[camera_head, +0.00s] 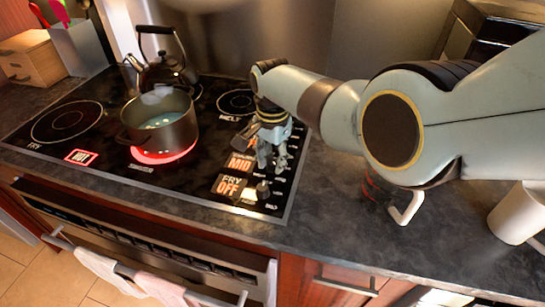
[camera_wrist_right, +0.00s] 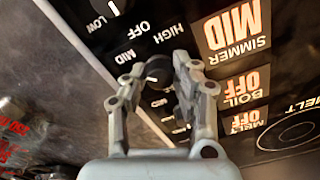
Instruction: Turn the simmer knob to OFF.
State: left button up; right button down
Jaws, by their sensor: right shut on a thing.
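The simmer knob (camera_wrist_right: 158,68) is small, round and black, and sits on the stovetop's control strip. It shows in the right wrist view between the two fingers of my right gripper (camera_wrist_right: 160,76), which is shut on it. In the head view my right gripper (camera_head: 272,158) reaches down onto the right side of the stovetop and hides this knob. The simmer display (camera_wrist_right: 235,38) reads MID in orange. OFF, HIGH and MID labels are printed near the knobs. The boil and melt displays read OFF. My left gripper is out of view.
A pot (camera_head: 160,120) with liquid stands on a glowing red burner. A dark kettle (camera_head: 160,65) stands behind it. Another knob (camera_head: 263,190) sits nearer the front edge, by the fry display (camera_head: 229,186). A white mug (camera_head: 518,212) stands on the counter at right.

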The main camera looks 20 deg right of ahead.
jog(key=n+p, duration=0.1)
jog(key=n, duration=0.5)
jog(key=shift+n, duration=0.3)
jog(key=n, duration=1.2)
jog(key=shift+n+p, duration=0.3)
jog(key=shift+p, duration=0.1)
jog(key=n, duration=0.6)
jog(key=shift+n, duration=0.3)
jog(key=c, duration=1)
grip_release()
